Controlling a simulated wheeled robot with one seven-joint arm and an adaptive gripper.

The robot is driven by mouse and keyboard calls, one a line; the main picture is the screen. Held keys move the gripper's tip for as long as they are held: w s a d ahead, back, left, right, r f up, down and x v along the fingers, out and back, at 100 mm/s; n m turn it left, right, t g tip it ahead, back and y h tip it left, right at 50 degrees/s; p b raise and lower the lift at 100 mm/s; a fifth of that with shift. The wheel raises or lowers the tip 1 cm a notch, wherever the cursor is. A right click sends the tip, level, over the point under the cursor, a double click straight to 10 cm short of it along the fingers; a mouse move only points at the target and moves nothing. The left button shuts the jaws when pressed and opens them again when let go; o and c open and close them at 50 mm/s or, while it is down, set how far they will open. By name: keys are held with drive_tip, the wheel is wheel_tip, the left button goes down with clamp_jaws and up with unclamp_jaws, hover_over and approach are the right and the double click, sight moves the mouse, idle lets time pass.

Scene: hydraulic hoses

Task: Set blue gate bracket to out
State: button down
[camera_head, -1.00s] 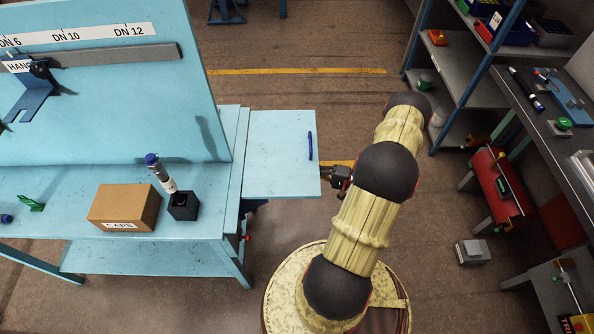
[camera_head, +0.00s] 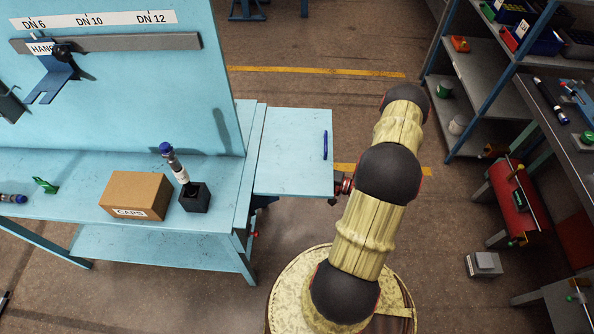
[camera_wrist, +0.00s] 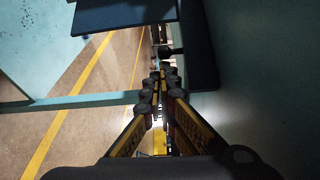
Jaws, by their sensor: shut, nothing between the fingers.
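A dark blue bracket with a black knob (camera_head: 52,72) hangs on the grey rail (camera_head: 150,43) of the light blue upright panel, beside a partly hidden "HANG" label. I cannot tell for certain that it is the gate bracket, or its setting. My gripper (camera_head: 342,187) is low at the right edge of the light blue side shelf, far right of this bracket and partly hidden by my arm. In the wrist view my gripper (camera_wrist: 163,76) is shut and empty. A dark blue plate (camera_wrist: 125,14) and a dark upright bar (camera_wrist: 199,50) are close ahead; whether the fingers touch them is unclear.
A slim blue bar (camera_head: 325,145) is on the side shelf (camera_head: 285,150). A cardboard box (camera_head: 136,193) and a black block (camera_head: 195,198) with a blue-capped hose end stand on the bench. Shelving (camera_head: 470,90) stands at the right. Floor between is open.

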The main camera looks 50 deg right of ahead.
drive_tip(key=shift+s, duration=0.1)
drive_tip(key=s+a+m+t+h, duration=0.1)
drive_tip(key=s+a+m+h, duration=0.2)
drive_tip(key=s+a, duration=0.3)
drive_tip(key=shift+s+h+p, duration=0.4)
drive_tip(key=shift+s+h, duration=0.3)
drive_tip(key=shift+s, duration=0.75)
drive_tip(key=shift+t, duration=0.3)
drive_tip(key=d+b, duration=0.2)
drive_tip(key=d, duration=0.3)
drive_tip(key=s+a+p, duration=0.1)
drive_tip(key=s+p, duration=0.1)
drive_tip(key=s, duration=0.7)
drive_tip(key=shift+a, duration=0.25)
